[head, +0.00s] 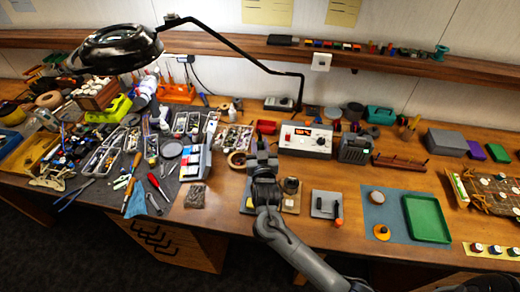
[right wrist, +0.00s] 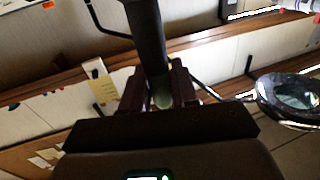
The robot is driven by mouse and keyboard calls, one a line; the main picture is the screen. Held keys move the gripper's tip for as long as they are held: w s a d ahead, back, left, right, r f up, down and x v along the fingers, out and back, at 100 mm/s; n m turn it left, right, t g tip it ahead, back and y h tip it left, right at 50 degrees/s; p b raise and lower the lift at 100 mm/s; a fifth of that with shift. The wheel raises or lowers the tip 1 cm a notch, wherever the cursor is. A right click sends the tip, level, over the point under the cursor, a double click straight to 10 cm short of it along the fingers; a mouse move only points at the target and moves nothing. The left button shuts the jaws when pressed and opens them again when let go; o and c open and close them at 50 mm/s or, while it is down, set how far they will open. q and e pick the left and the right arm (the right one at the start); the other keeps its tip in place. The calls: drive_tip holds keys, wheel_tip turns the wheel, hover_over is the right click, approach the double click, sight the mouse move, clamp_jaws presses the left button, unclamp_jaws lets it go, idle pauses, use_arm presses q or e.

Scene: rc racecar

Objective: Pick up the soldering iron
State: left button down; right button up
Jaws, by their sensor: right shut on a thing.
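My right gripper (head: 262,155) is above the middle of the bench in the head view, behind the small stand with a dark round cup. In the right wrist view its two fingers (right wrist: 157,90) are shut on a thick dark cylinder, which looks like the handle of the soldering iron (right wrist: 147,35). The handle runs up out of the top of that view, with a greenish end between the fingers. In the head view the gripper and arm mostly hide the iron, and its tip cannot be made out. My left gripper is not in view.
The stand (head: 291,186) is just right of my gripper. A white instrument box (head: 305,140) stands behind it. A magnifier lamp (head: 115,48) reaches over the cluttered left side. A green tray (head: 427,218) lies to the right. Bare wood shows left of my arm.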

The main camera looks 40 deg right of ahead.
drive_tip(key=shift+r, duration=0.1)
wheel_tip(320, 180, up, 18)
drive_tip(key=b, duration=0.1)
idle(0.6)
idle(0.3)
